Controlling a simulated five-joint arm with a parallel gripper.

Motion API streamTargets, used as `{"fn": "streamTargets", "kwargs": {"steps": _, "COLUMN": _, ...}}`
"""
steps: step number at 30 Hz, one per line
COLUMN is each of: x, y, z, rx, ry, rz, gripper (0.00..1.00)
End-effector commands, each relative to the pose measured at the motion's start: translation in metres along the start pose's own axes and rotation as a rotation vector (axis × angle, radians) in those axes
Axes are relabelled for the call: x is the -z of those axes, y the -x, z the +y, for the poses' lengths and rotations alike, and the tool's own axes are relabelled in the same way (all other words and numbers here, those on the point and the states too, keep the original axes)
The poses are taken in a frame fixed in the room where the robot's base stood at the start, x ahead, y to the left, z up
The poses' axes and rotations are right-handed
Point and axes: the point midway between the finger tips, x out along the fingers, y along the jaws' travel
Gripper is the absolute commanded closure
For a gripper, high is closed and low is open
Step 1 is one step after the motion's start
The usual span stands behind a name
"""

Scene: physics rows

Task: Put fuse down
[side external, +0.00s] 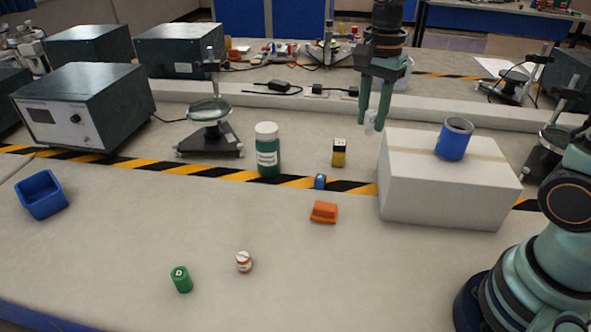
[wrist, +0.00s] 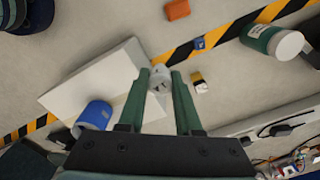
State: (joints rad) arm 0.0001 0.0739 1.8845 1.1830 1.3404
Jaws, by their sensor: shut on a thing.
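My gripper (side external: 372,127) hangs pointing down beside the left back edge of the white box, at about the height of its top or a little above. Its fingers are shut on the fuse (side external: 370,119), a small pale grey-white cylinder. The fuse also shows between the green fingertips in the wrist view (wrist: 160,82), partly hidden by them. It is held clear of the table.
The white box (side external: 440,196) bears a blue cup (side external: 453,145). A yellow-black battery (side external: 339,155), green bottle (side external: 268,158), small blue block (side external: 320,182) and orange block (side external: 324,212) stand left. A blue bin (side external: 42,205) is far left. The front middle has free room.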

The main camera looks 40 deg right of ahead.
Motion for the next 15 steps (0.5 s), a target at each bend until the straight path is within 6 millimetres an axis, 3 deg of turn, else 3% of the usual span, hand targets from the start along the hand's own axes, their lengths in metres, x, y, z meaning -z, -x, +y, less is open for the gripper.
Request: {"fn": "streamTargets", "kwargs": {"steps": 15, "x": -0.006, "y": -0.020, "z": 0.026, "rx": -0.001, "ry": 0.894, "rz": -0.001, "gripper": 1.00}}
